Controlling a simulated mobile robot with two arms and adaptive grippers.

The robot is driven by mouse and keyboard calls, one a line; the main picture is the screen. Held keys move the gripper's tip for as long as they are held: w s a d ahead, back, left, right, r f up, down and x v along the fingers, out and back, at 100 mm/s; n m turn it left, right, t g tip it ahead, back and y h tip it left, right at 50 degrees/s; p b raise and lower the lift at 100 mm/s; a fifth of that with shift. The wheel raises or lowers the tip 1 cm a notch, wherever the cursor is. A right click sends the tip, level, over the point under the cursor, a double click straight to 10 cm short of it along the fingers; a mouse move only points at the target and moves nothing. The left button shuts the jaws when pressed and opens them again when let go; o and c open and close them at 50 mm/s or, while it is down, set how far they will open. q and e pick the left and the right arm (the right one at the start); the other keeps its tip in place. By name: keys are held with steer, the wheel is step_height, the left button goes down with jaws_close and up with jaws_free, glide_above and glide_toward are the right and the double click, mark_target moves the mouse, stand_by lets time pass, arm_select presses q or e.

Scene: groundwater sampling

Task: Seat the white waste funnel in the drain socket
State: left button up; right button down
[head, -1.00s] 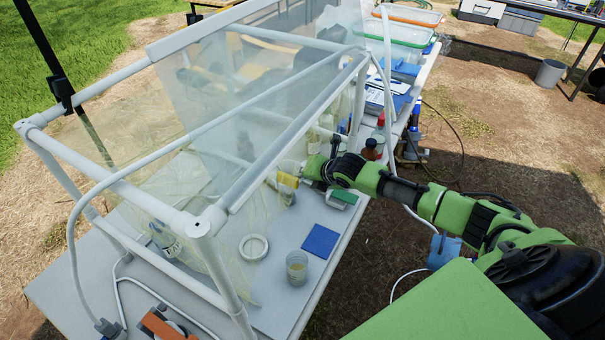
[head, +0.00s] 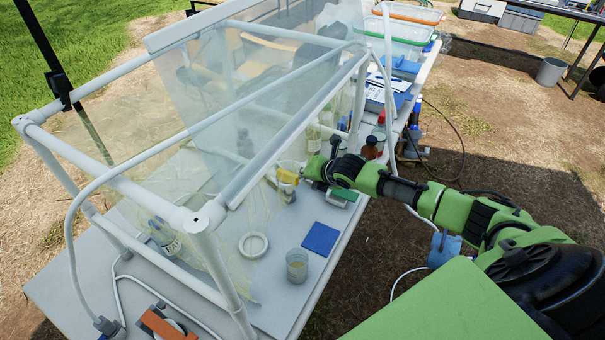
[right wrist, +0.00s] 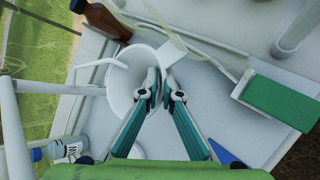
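The white funnel (right wrist: 122,88) shows in the right wrist view with its wide mouth facing the camera. The tips of my right gripper (right wrist: 163,88) are close together with the funnel's right rim between them, one finger over the mouth and one outside. In the head view my right gripper (head: 304,176) is by a yellow piece (head: 287,177) at the bench's right side, partly behind the clear sheet. A white ring (head: 253,245) lies flat on the bench; I cannot tell whether it is the drain socket. My left gripper is not in view.
A white pipe frame (head: 205,222) with clear sheeting stands over the bench. A beaker (head: 297,265) and a blue square (head: 320,239) are near the front right edge. A brown bottle (right wrist: 106,22) lies close beyond the funnel. A green-and-white box (right wrist: 275,99) is right of my fingers.

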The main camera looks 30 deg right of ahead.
steer(key=shift+f+b, duration=0.9)
steer(key=shift+f, duration=0.5)
steer(key=c, duration=2.2)
jaws_free()
steer(key=shift+r, duration=0.1)
steer(key=v, duration=1.2)
